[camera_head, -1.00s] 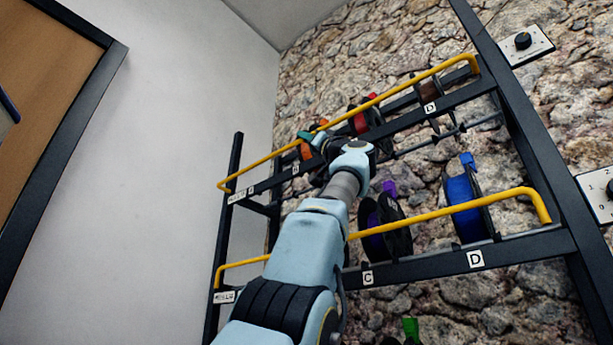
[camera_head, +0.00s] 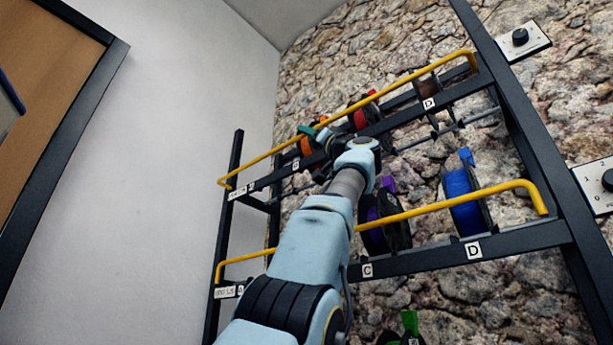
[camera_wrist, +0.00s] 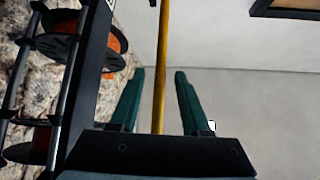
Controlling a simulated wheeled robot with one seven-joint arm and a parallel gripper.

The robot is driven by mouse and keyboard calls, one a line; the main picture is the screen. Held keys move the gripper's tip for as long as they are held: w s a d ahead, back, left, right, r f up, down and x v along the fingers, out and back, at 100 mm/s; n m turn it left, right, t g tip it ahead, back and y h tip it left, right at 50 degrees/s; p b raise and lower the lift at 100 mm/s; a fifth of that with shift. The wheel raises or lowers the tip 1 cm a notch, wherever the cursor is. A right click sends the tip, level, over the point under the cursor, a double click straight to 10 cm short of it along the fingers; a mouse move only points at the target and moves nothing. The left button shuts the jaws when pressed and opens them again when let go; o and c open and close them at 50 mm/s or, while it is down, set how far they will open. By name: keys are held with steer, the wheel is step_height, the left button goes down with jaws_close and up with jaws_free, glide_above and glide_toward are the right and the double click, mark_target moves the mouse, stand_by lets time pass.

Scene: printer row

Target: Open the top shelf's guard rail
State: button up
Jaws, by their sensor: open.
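The top shelf's guard rail (camera_head: 266,157) is a yellow bar along the front of the upper shelf, in its raised place above the black shelf beam. In the wrist view the rail (camera_wrist: 162,62) runs between the two green fingers of my gripper (camera_wrist: 157,98). The gripper is open, with a gap to the rail on both sides. In the head view my gripper (camera_head: 318,135) is at the rail near its middle, partly hidden by my own wrist. Orange and red spools (camera_head: 366,112) sit behind the rail on the top shelf.
The lower shelf has its own yellow rail (camera_head: 450,209), with purple (camera_head: 376,215) and blue (camera_head: 465,200) spools behind it. A black upright (camera_head: 525,130) and dial panels (camera_head: 523,42) stand at the right. Open space lies left, before the white wall.

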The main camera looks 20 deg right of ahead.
steer(key=b+v, duration=0.5)
steer(key=v, duration=0.4)
steer(key=shift+b, duration=0.3)
